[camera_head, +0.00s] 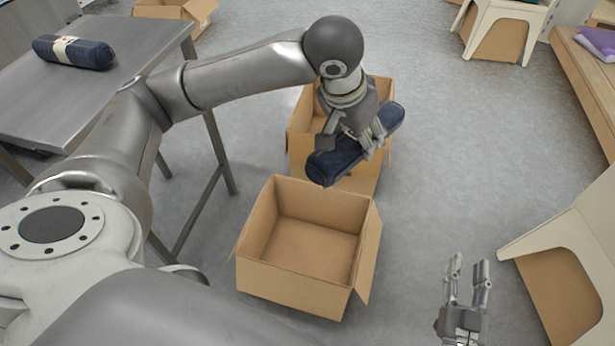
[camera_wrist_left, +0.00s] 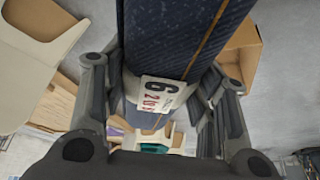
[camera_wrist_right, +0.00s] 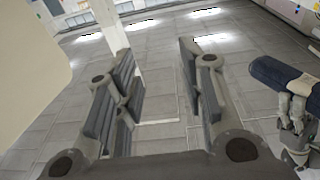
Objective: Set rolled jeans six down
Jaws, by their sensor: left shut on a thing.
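The dark blue rolled jeans six (camera_head: 335,168) hang tilted in my left gripper (camera_head: 362,142), above the far open cardboard box (camera_head: 300,125) and behind the near one. In the left wrist view the jeans (camera_wrist_left: 175,35) lie between the fingers, and their pale label (camera_wrist_left: 157,97) reads 6. The jeans also show at the right edge of the right wrist view (camera_wrist_right: 280,75). My right gripper (camera_head: 469,265) is open and empty, low at the right. The jeans and my left arm partly hide the far box.
The near open cardboard box (camera_head: 300,293) looks empty. Another rolled pair of jeans (camera_head: 73,52) lies on the grey metal table (camera_head: 135,45) at the left. A wooden bench (camera_head: 590,85) and pale chair-like pieces stand at the right. Grey floor is clear between.

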